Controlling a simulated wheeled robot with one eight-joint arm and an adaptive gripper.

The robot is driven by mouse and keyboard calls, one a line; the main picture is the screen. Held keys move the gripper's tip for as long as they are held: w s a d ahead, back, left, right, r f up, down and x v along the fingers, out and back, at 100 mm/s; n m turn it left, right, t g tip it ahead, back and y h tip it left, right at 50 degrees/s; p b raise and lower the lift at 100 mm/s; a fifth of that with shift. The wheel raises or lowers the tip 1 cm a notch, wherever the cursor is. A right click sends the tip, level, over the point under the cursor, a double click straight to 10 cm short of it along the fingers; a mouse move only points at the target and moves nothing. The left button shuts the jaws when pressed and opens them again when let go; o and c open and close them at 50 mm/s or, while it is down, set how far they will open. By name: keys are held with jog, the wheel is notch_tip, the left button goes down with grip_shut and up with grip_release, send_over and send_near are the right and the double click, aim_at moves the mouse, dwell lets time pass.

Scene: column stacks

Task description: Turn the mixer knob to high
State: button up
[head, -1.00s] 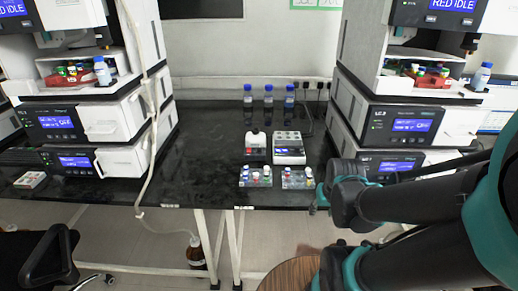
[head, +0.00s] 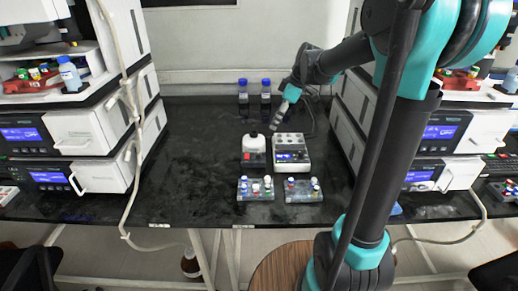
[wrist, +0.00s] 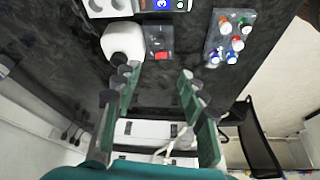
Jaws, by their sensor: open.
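The mixer (head: 254,151) is a small white and dark unit on the black bench, with a dark top piece and a red switch on its front. In the wrist view the mixer (wrist: 122,41) shows its white rounded body and a dark front panel with the red switch. Its knob is too small to make out clearly. My gripper (head: 276,124) is above and slightly behind the mixer in the head view.
A white block unit (head: 291,153) with a blue display stands directly right of the mixer. Two clear racks of capped vials (head: 256,188) (head: 303,190) sit in front. Blue-capped bottles (head: 265,92) stand behind. Instrument stacks (head: 95,150) flank the bench; its left middle is clear.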

aim_at(259, 154)
jog(key=x, duration=1.7)
jog(key=shift+s+d, duration=0.1)
jog(key=shift+c, duration=0.4)
grip_shut()
